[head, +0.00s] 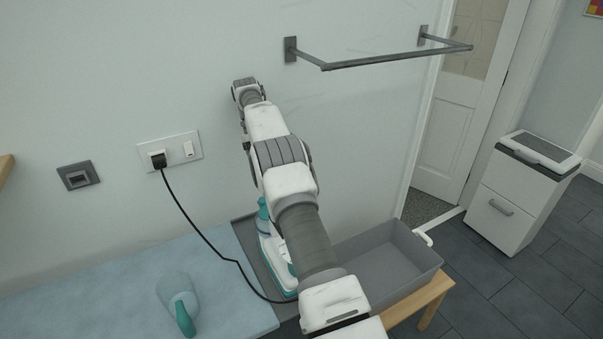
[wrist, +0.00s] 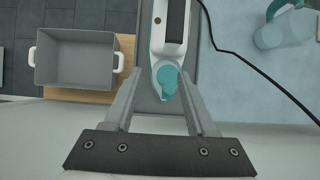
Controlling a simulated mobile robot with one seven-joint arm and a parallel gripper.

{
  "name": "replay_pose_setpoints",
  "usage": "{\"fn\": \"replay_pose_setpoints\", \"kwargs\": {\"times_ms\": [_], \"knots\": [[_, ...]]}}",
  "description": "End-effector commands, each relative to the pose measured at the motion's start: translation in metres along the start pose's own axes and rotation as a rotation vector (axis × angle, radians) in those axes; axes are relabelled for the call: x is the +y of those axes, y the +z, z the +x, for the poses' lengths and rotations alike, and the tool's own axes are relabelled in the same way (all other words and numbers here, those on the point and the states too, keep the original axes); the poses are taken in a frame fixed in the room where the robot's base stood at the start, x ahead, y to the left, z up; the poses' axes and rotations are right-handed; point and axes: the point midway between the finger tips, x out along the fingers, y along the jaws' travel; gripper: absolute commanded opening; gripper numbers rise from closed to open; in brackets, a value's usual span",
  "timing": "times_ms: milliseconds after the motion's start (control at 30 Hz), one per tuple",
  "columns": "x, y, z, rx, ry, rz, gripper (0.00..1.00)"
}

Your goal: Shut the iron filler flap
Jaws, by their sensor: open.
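The iron (head: 268,248) is white and teal and lies on a grey rest by the wall, partly hidden behind my arm in the head view. In the wrist view the iron (wrist: 157,45) runs up from between my fingers. Its teal filler flap (wrist: 167,80) is at the near end there. In the head view the flap (head: 262,210) appears to stand up. My gripper (wrist: 161,76) is open and empty, its fingertips on either side of the flap in the picture. I cannot tell the height gap. The gripper is not visible in the head view.
A grey bin (head: 385,268) with white handles stands right of the iron. A clear jug (head: 176,298) with a teal handle stands on the blue board (head: 100,285). A black cord (head: 205,240) runs from the wall socket towards the iron. A rail (head: 395,57) sticks out above.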

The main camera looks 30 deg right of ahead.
Motion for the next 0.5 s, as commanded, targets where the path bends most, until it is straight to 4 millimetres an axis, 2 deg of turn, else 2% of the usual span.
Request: {"fn": "replay_pose_setpoints", "kwargs": {"times_ms": [500], "knots": [[0.056, 0.064, -0.016, 0.002, 0.0, 0.004, 0.57]]}}
